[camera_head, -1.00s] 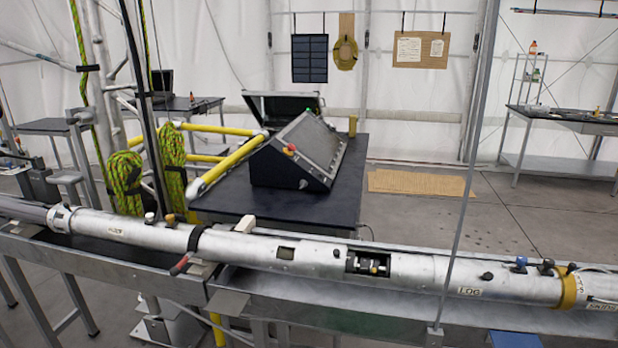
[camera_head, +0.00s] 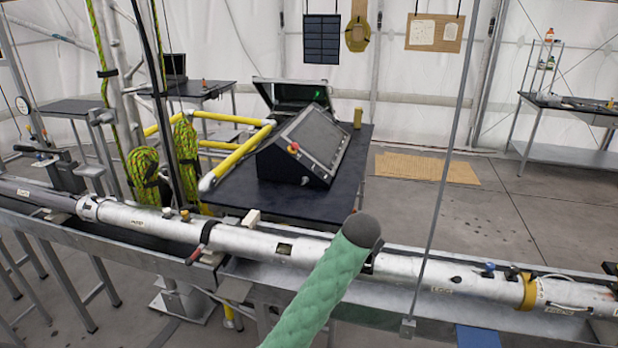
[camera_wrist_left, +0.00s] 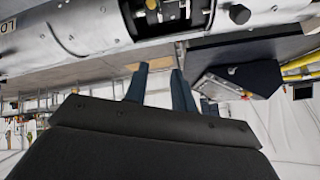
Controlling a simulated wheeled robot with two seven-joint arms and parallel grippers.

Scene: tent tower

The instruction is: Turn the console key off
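The sloped dark console (camera_head: 305,150) stands on a black table behind the long silver tube, its side panel facing me. A red and yellow knob (camera_head: 293,148) sits on its upper edge, and a small round fitting (camera_head: 305,180) is low on the side panel. I cannot make out a key. In the left wrist view the console (camera_wrist_left: 250,78) appears inverted at right, beyond the fingers. My left gripper (camera_wrist_left: 158,82) is open and empty, its two blue fingers apart and clear of the console. Neither gripper shows in the head view.
The long silver tube (camera_head: 225,240) on its metal trough lies between me and the console table (camera_head: 340,196). A green padded arm part of mine rises in front of it. Yellow rails (camera_head: 243,152) and coiled green rope (camera_head: 144,175) stand left of the console. A thin pole (camera_head: 455,165) is to the right.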

